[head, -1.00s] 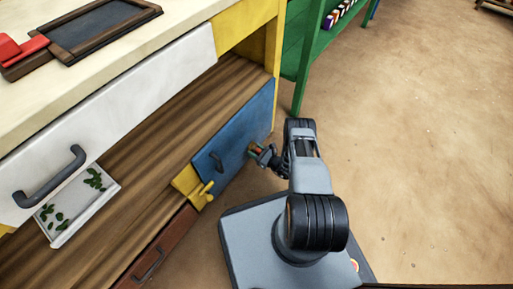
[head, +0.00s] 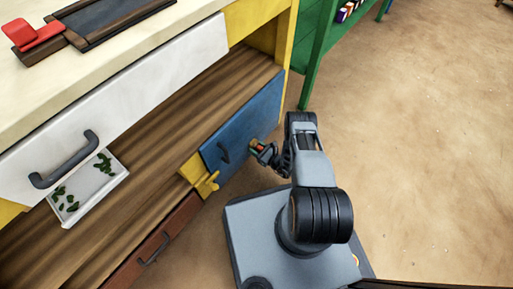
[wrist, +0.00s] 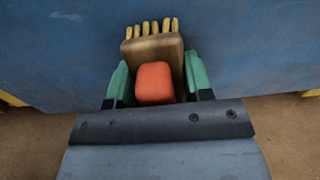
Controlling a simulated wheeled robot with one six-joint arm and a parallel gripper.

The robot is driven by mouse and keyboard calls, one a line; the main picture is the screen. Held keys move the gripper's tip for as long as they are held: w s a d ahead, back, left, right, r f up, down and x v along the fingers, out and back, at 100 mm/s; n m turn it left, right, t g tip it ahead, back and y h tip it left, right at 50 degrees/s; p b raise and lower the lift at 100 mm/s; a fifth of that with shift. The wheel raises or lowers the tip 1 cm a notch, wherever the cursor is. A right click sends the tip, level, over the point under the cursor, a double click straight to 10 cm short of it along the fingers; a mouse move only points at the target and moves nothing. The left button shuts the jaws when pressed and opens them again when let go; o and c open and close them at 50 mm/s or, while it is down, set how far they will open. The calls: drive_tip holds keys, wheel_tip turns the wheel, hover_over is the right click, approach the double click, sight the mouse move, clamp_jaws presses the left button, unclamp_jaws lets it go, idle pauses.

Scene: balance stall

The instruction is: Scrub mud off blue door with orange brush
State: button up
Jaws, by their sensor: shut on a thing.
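In the wrist view the blue door (wrist: 60,55) fills the upper part, with faint darker patches; I cannot make out clear mud. My gripper (head: 262,150) is at the door's right part, shut on the brush. In the wrist view my gripper's green fingers (wrist: 159,88) hold the brush (wrist: 153,82) from both sides. It has an orange end, a wooden block and yellowish bristles toward the door. I cannot tell whether the bristles touch it.
A yellow latch-like piece (head: 207,184) sits at the door's lower left. A white drawer front (head: 120,95), a white tray with green leaves (head: 98,200) and a reddish-brown drawer (head: 160,243) are further left. A green shelf (head: 316,60) stands behind. The floor on the right is clear.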

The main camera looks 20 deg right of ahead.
drive_tip(key=shift+p+v, duration=0.3)
drive_tip(key=shift+v, duration=2.65)
drive_tip(key=shift+d, duration=0.1)
drive_tip(key=shift+v, duration=1.6)
drive_tip(key=shift+s+a+f, duration=0.1)
drive_tip(key=shift+a, duration=0.1)
drive_tip(key=shift+b+x, duration=0.35)
drive_tip(key=shift+x, duration=4.2)
drive_tip(key=shift+d, duration=0.15)
